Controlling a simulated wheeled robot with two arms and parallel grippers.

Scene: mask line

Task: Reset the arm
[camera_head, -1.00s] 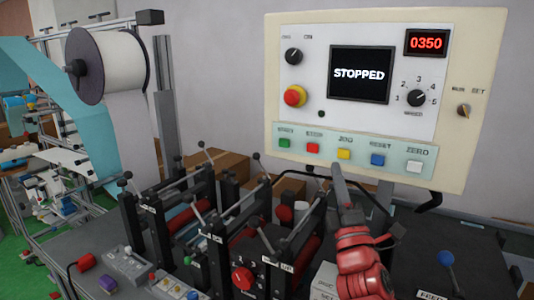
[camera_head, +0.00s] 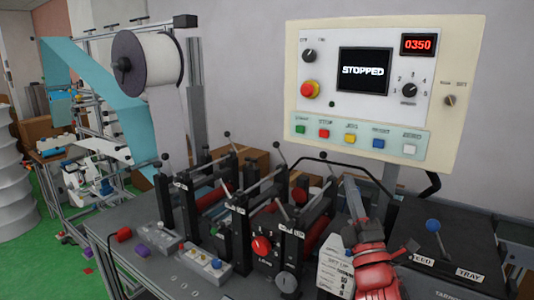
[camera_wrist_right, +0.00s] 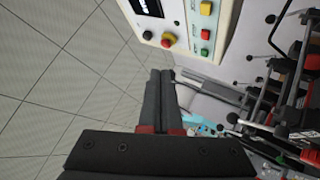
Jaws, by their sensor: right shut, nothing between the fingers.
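My right arm, red and grey, comes up from the lower right in the head view. Its gripper (camera_head: 351,190) is shut and empty, pointing up, in front of the machine and below the control panel (camera_head: 464,60). In the right wrist view the dark fingers (camera_wrist_right: 160,90) lie together with nothing between them. The panel's screen (camera_head: 364,70) reads STOPPED and the red display (camera_head: 418,44) reads 0350. The gripper appears apart from the button row. My left gripper is not in view.
The machine's rollers and levers (camera_head: 265,205) stand left of my right gripper. A white card (camera_head: 335,262) stands beside the arm. A white roll (camera_head: 150,58) hangs at upper left.

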